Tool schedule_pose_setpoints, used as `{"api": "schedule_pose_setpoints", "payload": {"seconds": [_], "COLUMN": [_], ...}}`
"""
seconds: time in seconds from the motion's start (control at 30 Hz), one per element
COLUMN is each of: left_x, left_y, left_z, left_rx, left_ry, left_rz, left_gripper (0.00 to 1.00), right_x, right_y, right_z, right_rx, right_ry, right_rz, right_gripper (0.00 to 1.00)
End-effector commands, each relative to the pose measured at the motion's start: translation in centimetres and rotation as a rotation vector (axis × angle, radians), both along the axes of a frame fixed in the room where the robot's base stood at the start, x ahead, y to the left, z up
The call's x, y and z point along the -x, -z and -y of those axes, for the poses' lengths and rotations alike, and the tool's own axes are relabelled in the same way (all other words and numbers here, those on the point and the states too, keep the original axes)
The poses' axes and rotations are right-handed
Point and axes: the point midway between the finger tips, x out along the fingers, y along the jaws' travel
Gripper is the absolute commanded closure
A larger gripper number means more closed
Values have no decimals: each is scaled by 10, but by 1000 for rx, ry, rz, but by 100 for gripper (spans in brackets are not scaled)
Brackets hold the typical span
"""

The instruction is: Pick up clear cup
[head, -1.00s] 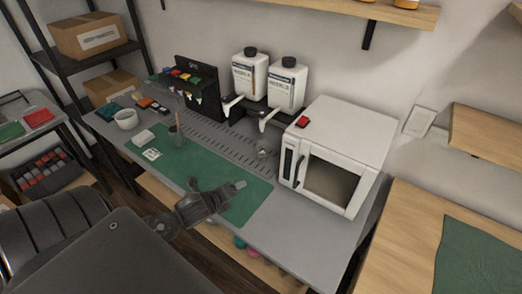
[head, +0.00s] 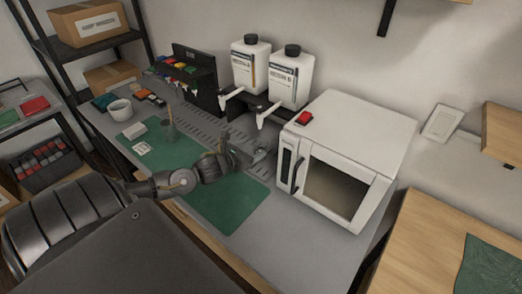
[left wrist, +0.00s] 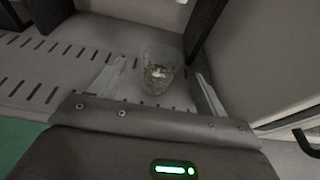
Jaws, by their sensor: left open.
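The clear cup (left wrist: 158,74) shows in the left wrist view as a see-through vessel with some small pale bits visible in or through it. It stands on the slotted grey strip of the bench. In the head view it is small and faint, left of the white oven, close to my left gripper (head: 246,154). In the left wrist view my left gripper (left wrist: 160,68) is open, with one finger on each side of the cup in the picture. I cannot tell whether the cup is fully between the fingers or just beyond them. My right gripper is not in view.
The white oven (head: 340,160) stands close on the right. Two white dispenser bottles (head: 290,76) with spouts stand behind. A green mat (head: 230,205) covers the bench front.

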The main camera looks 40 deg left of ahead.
Motion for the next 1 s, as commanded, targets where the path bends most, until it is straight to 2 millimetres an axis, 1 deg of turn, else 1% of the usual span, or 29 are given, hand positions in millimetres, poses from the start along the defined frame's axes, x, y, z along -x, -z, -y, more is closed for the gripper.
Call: {"api": "schedule_pose_setpoints", "payload": {"seconds": [0.03,0.1,0.17,0.27,0.47,0.6,0.7,0.9,0.97,1.0], "left_x": [-4,-7,-7,-10,-38,-53,-58,-58,-58,-58], "left_y": [0,2,2,2,6,13,15,16,16,16], "left_z": [1,1,2,2,3,2,2,2,2,2], "left_rx": [1,2,1,2,4,2,1,1,1,1], "left_ry": [0,2,3,3,1,3,3,4,4,4], "left_rz": [1,-1,-1,-1,1,0,0,-1,-1,-1], "left_gripper": [25,25,25,25,25,25,25,25,32,37], "right_x": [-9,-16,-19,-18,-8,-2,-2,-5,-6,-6], "right_y": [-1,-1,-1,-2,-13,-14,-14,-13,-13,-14], "right_z": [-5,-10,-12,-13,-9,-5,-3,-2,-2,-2], "right_rx": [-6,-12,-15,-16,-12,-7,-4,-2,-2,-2], "right_ry": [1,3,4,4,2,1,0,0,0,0], "right_rz": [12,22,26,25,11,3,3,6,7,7], "right_gripper": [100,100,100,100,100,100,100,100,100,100]}}
